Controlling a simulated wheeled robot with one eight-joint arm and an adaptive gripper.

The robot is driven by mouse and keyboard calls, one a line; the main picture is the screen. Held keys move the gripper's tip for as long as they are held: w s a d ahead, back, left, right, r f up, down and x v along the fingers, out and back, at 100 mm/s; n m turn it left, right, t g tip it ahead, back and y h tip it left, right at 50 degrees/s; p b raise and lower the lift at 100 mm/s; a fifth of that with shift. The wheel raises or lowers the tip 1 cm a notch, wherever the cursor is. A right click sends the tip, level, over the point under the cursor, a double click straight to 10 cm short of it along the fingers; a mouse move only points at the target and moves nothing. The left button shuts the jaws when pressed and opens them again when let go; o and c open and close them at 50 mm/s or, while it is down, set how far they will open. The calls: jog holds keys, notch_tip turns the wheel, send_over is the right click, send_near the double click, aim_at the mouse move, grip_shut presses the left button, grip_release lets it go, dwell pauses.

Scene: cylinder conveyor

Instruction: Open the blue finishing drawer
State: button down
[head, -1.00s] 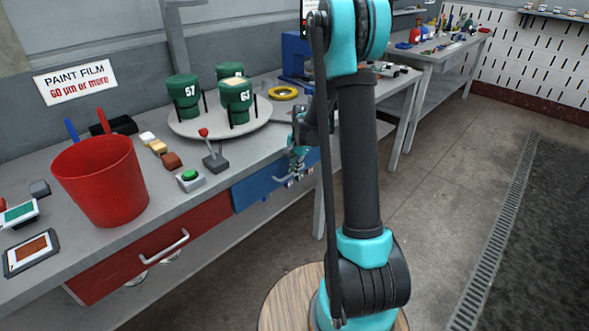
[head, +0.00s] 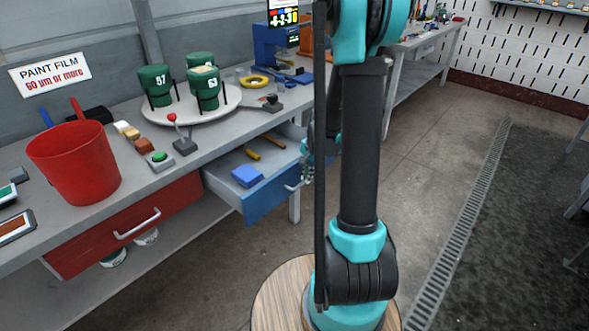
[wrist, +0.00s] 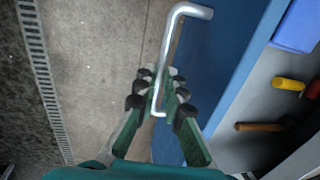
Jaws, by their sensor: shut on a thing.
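The blue finishing drawer (head: 272,196) stands pulled out from the workbench in the head view, with its inside showing. A blue block (head: 247,176) and two slim yellow and orange-brown items lie in it. In the wrist view the drawer's blue front (wrist: 215,60) runs beside its silver bar handle (wrist: 168,50). My gripper (wrist: 157,92) is shut on the handle, with the bar between its fingers. In the head view my gripper (head: 303,172) is at the drawer front, partly hidden behind my arm.
A red drawer (head: 130,225) is closed to the left. The bench top holds a red bucket (head: 75,162), a round stand (head: 190,112) with green cylinders, a green button (head: 160,156) and a red-knobbed lever (head: 182,140). The floor in front is clear.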

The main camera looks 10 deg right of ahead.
jog(key=shift+s+d, duration=0.8)
jog(key=shift+s, duration=0.25)
jog(key=shift+s+d, duration=0.75)
jog(key=shift+s, duration=0.25)
jog(key=c, duration=1.6)
grip_release()
notch_tip(320, 180, up, 12)
jog(key=s+d, duration=0.1)
jog(key=shift+s+d, duration=0.15)
jog(key=shift+s, duration=0.25)
jog(key=shift+f, duration=0.15)
jog(key=s+a+f+n, duration=0.2)
jog(key=s+n, duration=0.1)
jog(key=s, duration=0.1)
jog(key=s+a+f+n+t, duration=0.1)
jog(key=s+a+n, duration=0.2)
jog(key=s+n, duration=0.1)
jog(key=s+a+f+n+t+h, duration=0.1)
jog(key=s+a+f+n, duration=0.1)
jog(key=s, duration=0.4)
jog(key=shift+s+a+f+n, duration=0.25)
jog(key=shift+a+n, duration=0.35)
jog(key=shift+n, duration=0.4)
